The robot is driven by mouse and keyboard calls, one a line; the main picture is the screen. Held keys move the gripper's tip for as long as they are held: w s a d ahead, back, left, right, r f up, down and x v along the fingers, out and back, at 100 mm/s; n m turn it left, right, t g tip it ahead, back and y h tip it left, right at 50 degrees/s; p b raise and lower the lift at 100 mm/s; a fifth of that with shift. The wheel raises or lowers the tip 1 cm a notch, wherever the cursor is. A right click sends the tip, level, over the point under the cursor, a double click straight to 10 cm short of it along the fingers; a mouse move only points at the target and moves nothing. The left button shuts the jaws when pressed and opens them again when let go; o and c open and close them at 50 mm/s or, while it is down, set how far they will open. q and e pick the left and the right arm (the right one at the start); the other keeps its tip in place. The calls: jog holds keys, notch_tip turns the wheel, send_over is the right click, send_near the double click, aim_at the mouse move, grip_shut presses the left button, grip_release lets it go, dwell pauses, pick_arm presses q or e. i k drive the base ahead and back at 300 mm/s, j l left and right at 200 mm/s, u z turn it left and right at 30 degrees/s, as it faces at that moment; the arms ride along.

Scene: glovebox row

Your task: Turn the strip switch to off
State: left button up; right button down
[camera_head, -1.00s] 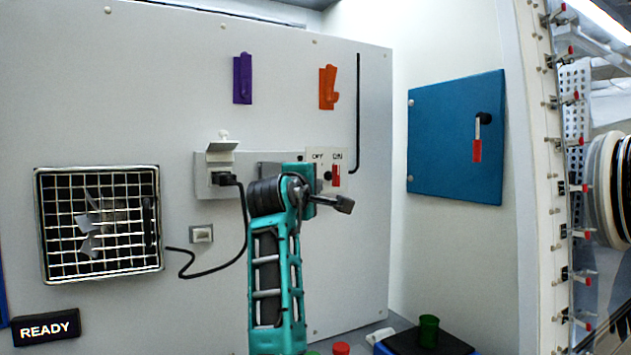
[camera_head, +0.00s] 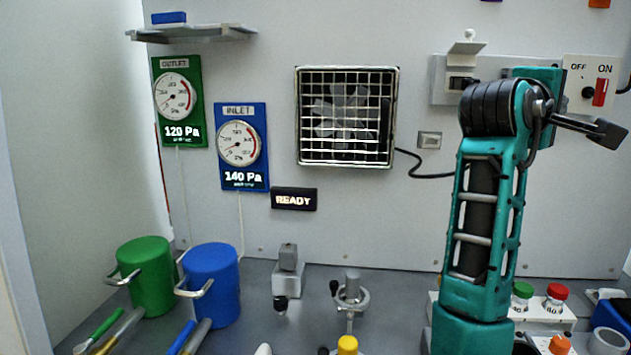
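The strip switch (camera_head: 601,92) is a red lever on a pale plate marked OFF and ON, at the upper right of the back panel. The red lever stands upright under the ON label, with a dark round knob or pivot at its left. An arm of mine, seemingly the right one, rises in teal and black from the bottom right. Its dark gripper (camera_head: 603,133) points right, just below the switch plate in the picture. I cannot make out two separate fingers or whether it touches the plate. My other gripper does not show.
A fan grille (camera_head: 346,118), a READY sign (camera_head: 293,199) and two gauges, outlet (camera_head: 175,98) and inlet (camera_head: 239,142), are on the panel. A black cable (camera_head: 425,174) hangs behind my arm. Green (camera_head: 146,278) and blue (camera_head: 212,285) mugs stand on the bench at left.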

aim_at(601, 85)
jog(key=k, duration=0.95)
